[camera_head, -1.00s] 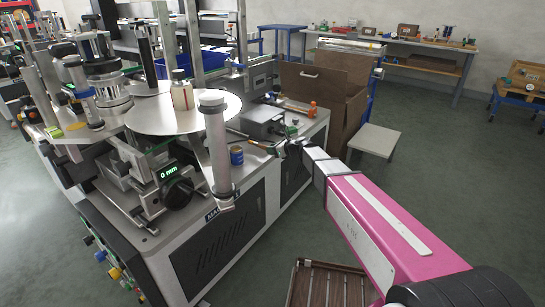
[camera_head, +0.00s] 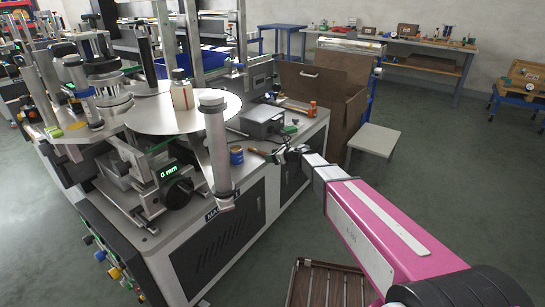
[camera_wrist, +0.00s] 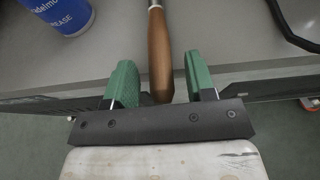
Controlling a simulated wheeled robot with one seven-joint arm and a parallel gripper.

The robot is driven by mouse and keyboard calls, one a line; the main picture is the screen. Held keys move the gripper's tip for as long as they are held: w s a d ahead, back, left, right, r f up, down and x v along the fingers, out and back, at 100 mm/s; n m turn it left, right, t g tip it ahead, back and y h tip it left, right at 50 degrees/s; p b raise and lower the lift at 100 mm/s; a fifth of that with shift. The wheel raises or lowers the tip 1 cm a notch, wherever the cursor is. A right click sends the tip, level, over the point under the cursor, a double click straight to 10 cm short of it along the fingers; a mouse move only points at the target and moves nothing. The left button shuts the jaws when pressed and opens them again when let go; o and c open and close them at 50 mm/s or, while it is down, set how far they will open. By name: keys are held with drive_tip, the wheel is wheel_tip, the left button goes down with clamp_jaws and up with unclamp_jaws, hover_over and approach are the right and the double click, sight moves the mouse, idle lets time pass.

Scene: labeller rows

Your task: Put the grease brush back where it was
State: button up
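The grease brush (camera_head: 258,151) lies by the front edge of the machine top in the head view. In the wrist view its wooden handle (camera_wrist: 160,52) points toward my gripper, and its bristle end is out of frame. My gripper (camera_wrist: 160,75) is open, with one green finger on each side of the handle and a gap to both. In the head view my gripper (camera_head: 282,155) is at the handle end. The blue grease can (camera_head: 236,155) stands left of the brush; it also shows in the wrist view (camera_wrist: 62,12).
A grey box (camera_head: 262,122) and an orange bottle (camera_head: 312,109) sit farther back on the machine top. A brown carton (camera_head: 340,105) and a grey stool (camera_head: 374,140) are to the right.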

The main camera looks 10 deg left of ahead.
drive_tip(key=w+v, duration=0.1)
drive_tip(key=v, duration=1)
drive_tip(key=s+d+f+n+g+h, duration=0.1)
drive_tip(key=s+d+f+n+h, duration=0.2)
drive_tip(key=s+d+n, duration=0.4)
drive_tip(key=s+d+f+n+g+h, duration=0.2)
drive_tip(key=s+d+n+h, duration=0.3)
drive_tip(key=d, duration=1)
drive_tip(key=s+d+f+n+g+h, duration=0.2)
drive_tip(key=s+d+f+n+h, duration=0.2)
drive_tip(key=s+d+n, duration=0.5)
drive_tip(key=d+n, duration=0.1)
drive_tip(key=d, duration=0.2)
drive_tip(key=shift+s+h, duration=0.3)
